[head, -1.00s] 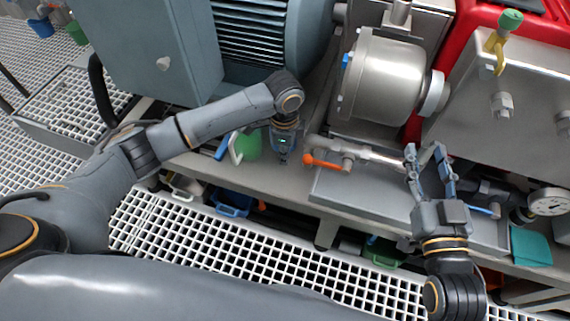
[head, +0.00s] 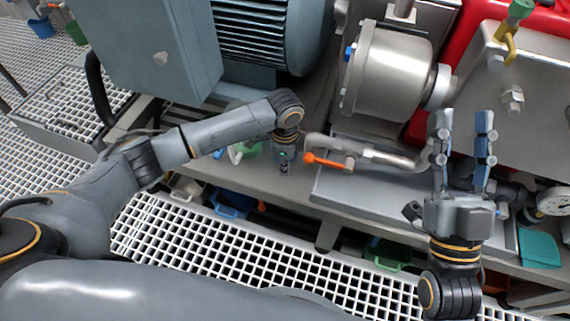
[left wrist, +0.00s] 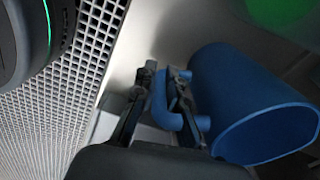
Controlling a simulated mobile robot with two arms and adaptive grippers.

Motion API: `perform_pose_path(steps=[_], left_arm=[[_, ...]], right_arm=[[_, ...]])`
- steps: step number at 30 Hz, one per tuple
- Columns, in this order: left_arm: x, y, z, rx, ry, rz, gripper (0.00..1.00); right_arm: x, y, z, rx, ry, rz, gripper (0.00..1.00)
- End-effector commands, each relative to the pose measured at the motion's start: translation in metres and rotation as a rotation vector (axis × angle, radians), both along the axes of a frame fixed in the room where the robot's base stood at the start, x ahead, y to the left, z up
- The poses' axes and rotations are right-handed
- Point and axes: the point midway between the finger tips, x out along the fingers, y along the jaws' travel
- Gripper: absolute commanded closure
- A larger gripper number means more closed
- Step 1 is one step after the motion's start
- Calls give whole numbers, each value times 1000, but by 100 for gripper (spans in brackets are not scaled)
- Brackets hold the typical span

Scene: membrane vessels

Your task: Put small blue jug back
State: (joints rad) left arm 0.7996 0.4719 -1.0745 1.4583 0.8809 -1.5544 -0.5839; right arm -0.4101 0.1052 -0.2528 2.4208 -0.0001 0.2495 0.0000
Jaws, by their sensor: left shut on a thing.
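The small blue jug (left wrist: 235,95) fills the right of the left wrist view, its rim facing the lower right. My left gripper (left wrist: 168,82) is shut on its handle (left wrist: 163,108), with the jug's body beside the fingers. In the head view my left gripper (head: 284,165) points down at the front of the grey deck. The jug is mostly or wholly hidden by my arm there; a small blue piece (head: 220,153) shows left of the wrist, and I cannot tell whether it belongs to it. My right gripper (head: 463,135) is open and empty, fingers pointing up the picture.
A green vessel (head: 249,149) stands partly behind my left forearm. An orange-handled valve pipe (head: 325,160) is just right of my left gripper. Blue (head: 232,204) and green (head: 388,254) containers sit on the lower shelf. A steel housing (head: 388,75) is behind; floor grating lies in front.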

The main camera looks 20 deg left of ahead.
Motion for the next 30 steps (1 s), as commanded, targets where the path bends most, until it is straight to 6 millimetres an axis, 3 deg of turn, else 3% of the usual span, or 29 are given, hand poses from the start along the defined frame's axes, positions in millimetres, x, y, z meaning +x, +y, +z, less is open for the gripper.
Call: perform_pose_path(steps=[6, 7, 10, 23, 30], left_arm=[[0, 0, -3, 0, 1, 0, 100], [0, 0, -3, 0, 1, 0, 86], [0, 0, -3, 0, 1, 0, 66], [0, 0, 3, -1, -1, -1, 66], [0, 0, 29, -1, -1, -1, 66]], right_arm=[[2, 0, -2, -6, 20, -1, 60], [3, 0, -3, -7, 25, -1, 60], [3, 0, -4, -7, 25, -1, 60], [1, 0, 0, -2, 7, -1, 60], [23, 1, -33, -67, 237, -13, 60]])
